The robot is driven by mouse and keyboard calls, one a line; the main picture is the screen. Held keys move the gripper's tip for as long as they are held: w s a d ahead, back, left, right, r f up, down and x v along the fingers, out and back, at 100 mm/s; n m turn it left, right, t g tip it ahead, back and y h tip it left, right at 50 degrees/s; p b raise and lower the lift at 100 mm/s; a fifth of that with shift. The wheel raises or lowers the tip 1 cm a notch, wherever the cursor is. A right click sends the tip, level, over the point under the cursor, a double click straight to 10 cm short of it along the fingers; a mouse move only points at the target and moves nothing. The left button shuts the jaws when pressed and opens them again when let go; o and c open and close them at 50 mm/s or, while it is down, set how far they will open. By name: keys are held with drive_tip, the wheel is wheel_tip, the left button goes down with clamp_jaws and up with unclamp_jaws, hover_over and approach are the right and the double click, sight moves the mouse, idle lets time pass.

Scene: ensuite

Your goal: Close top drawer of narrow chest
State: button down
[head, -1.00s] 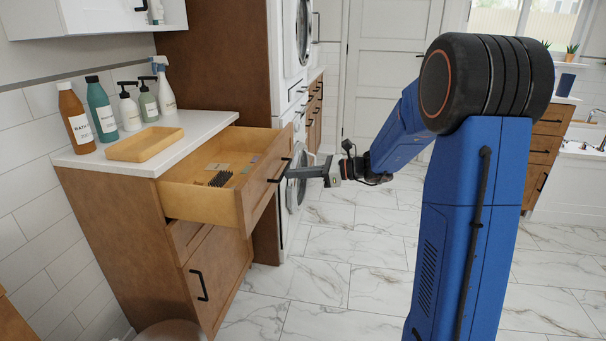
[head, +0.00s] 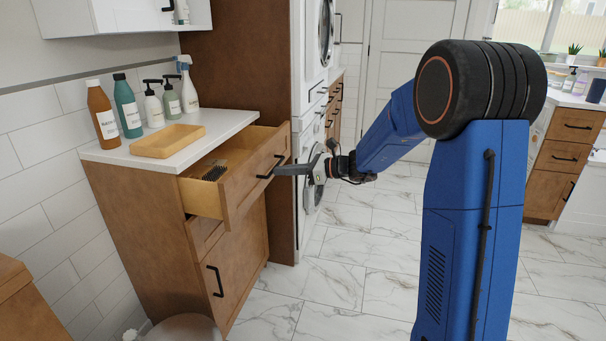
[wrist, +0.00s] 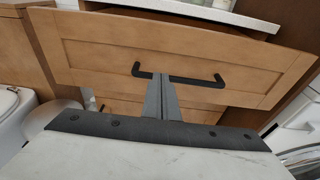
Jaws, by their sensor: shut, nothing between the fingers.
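The narrow chest (head: 135,220) is brown wood with a white top and stands against the tiled wall at the left. Its top drawer (head: 235,188) is partly open, with a dark brush-like item (head: 214,171) inside. The drawer front (wrist: 100,50) fills the upper part of the wrist view and carries a black bar handle (wrist: 205,82). My gripper (head: 280,170) is shut and empty, with its fingertips at the drawer front by the handle. In the wrist view the closed fingers (wrist: 160,78) overlap the handle's middle; whether they touch it I cannot tell.
Several bottles (head: 155,104) and a wooden tray (head: 168,140) stand on the chest top. A lower door with a black handle (head: 215,281) is shut. A white stacked washer and dryer (head: 312,130) stands behind. The marble floor (head: 330,285) at right is clear.

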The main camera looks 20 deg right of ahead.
drive_tip(key=x, duration=0.4)
drive_tip(key=r+x, duration=0.1)
drive_tip(key=x, duration=0.3)
drive_tip(key=r+x, duration=0.1)
drive_tip(key=x, duration=0.4)
drive_tip(key=shift+w+a+r, duration=0.15)
drive_tip(key=shift+a+r, duration=0.1)
drive_tip(key=shift+a, duration=0.05)
drive_tip(key=shift+w+a, duration=0.15)
drive_tip(key=shift+a, duration=0.1)
drive_tip(key=shift+r, duration=0.15)
drive_tip(key=shift+w+a+r, duration=0.1)
